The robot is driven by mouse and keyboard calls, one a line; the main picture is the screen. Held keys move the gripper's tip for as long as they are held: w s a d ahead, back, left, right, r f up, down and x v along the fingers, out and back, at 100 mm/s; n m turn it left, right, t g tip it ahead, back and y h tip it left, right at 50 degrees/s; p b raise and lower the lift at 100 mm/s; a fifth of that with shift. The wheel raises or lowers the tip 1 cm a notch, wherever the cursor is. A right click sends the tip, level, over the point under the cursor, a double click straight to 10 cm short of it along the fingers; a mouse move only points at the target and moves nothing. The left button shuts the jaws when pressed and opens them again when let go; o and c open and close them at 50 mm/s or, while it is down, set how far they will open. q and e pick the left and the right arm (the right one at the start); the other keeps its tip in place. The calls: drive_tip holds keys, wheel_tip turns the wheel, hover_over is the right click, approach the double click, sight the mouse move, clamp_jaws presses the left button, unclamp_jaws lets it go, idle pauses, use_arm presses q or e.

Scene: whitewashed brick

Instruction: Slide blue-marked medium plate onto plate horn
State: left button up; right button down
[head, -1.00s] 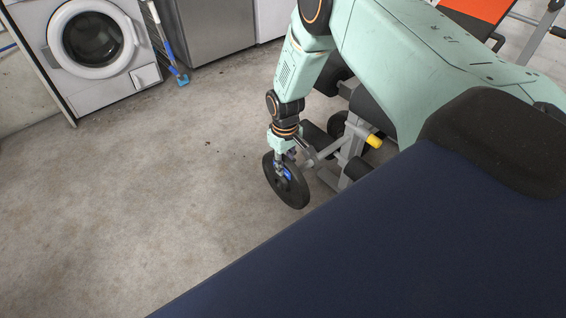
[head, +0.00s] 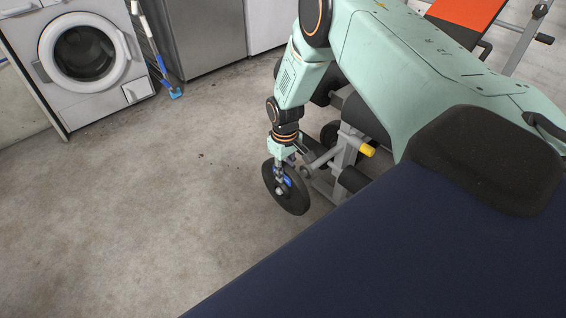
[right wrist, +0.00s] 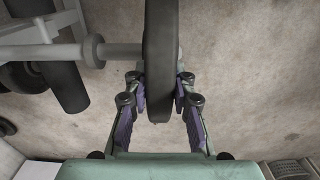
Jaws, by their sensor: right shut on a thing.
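My right gripper (right wrist: 160,108) is shut on the black round weight plate (head: 293,197), its fingers on both faces near the rim. The plate stands upright, edge-on in the right wrist view (right wrist: 161,45), with a blue mark (head: 287,181) near its middle in the head view. The grey plate horn (right wrist: 118,50) reaches the plate from the left in the right wrist view. A short light stub shows on the plate's other side, so the plate appears to be around the horn near its end. The hole is hidden. My left gripper is out of view.
The grey gym frame (head: 347,150) with a yellow knob (head: 367,150) and black rollers stands right of the plate. A dark blue padded surface (head: 400,240) fills the lower right. A washing machine (head: 80,60) stands at the back left. The concrete floor at left is clear.

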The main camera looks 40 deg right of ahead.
drive_tip(key=shift+w+d+r+b, duration=0.15)
drive_tip(key=shift+d+b, duration=0.2)
drive_tip(key=shift+d, duration=0.7)
drive_tip(key=shift+w+d+b, duration=0.15)
drive_tip(key=shift+d+b, duration=0.15)
drive_tip(key=shift+d, duration=0.8)
drive_tip(key=shift+w+d+r+b, duration=0.15)
drive_tip(key=shift+d+b, duration=0.2)
drive_tip(key=shift+d, duration=0.7)
drive_tip(key=shift+f, duration=0.1)
drive_tip(key=c, duration=1.5)
unclamp_jaws()
drive_tip(key=o, duration=0.3)
drive_tip(key=shift+s+a, duration=0.1)
drive_tip(key=shift+s, duration=0.1)
drive_tip(key=shift+o, duration=0.8)
drive_tip(key=shift+f, duration=0.1)
drive_tip(key=shift+s+f, duration=0.15)
drive_tip(key=shift+s, duration=0.1)
wheel_tip(320, 180, up, 12)
drive_tip(key=shift+w, duration=0.2)
